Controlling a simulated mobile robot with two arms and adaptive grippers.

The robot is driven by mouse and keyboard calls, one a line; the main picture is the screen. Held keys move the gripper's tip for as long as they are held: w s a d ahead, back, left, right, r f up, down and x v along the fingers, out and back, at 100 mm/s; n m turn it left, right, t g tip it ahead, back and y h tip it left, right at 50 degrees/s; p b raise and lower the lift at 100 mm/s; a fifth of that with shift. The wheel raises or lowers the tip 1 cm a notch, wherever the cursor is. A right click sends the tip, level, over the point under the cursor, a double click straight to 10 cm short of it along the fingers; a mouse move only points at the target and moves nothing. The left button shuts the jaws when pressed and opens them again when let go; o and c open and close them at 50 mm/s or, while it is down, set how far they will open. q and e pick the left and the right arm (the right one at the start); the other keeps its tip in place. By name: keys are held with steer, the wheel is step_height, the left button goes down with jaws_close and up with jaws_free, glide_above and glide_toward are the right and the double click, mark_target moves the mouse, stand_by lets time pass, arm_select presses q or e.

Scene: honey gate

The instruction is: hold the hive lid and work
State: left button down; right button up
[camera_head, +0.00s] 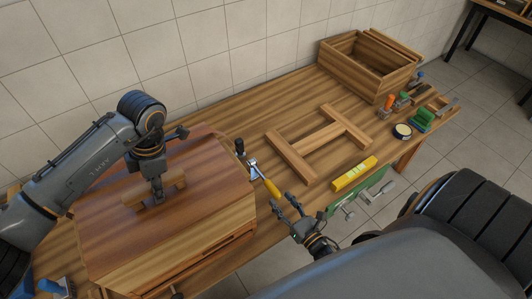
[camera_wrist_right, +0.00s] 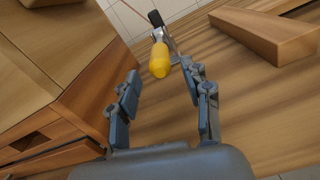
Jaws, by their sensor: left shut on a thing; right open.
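The hive lid (camera_head: 205,160) is a broad wooden panel with a wooden handle bar (camera_head: 176,186) on top, over the hive box (camera_head: 205,255) at the left of the bench. My left gripper (camera_head: 157,192) is shut on the handle bar from above. I cannot tell whether the lid is raised. A tool with a yellow handle (camera_head: 272,188) and metal head lies on the bench just right of the hive. My right gripper (camera_head: 284,202) is open and empty near the handle's end. In the right wrist view the yellow handle (camera_wrist_right: 159,60) appears between and beyond its open fingers (camera_wrist_right: 161,80).
An H-shaped wooden frame (camera_head: 300,157) lies mid-bench, a yellow level (camera_head: 355,174) and a green clamp-like tool (camera_head: 362,192) near the front edge. A wooden crate (camera_head: 350,67) and small items stand at the far right.

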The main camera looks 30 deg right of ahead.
mark_target(272, 189)
steer(key=shift+w, duration=3.1)
jaws_close()
